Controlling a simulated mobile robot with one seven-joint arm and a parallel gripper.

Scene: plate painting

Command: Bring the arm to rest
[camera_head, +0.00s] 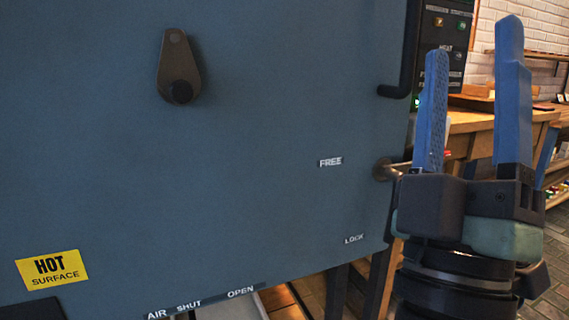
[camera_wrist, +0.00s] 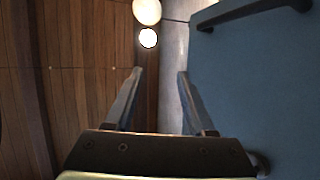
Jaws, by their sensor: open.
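My gripper (camera_head: 472,95) is at the right of the head view, with its two blue fingers pointing up. The fingers are apart with nothing between them. It stands just right of the large blue-grey kiln door (camera_head: 270,110). In the wrist view my gripper (camera_wrist: 156,88) is also spread and empty, facing a wooden ceiling (camera_wrist: 70,70) and round lamps (camera_wrist: 148,38). The door panel (camera_wrist: 265,85) fills the right side of the wrist view.
The door carries a dark pivoting lever (camera_head: 178,62), a black handle (camera_head: 402,60) and a yellow hot-surface label (camera_head: 51,270). A control panel (camera_head: 446,35) and a wooden table (camera_head: 470,123) stand behind my gripper. Shelves (camera_head: 556,190) are at the far right.

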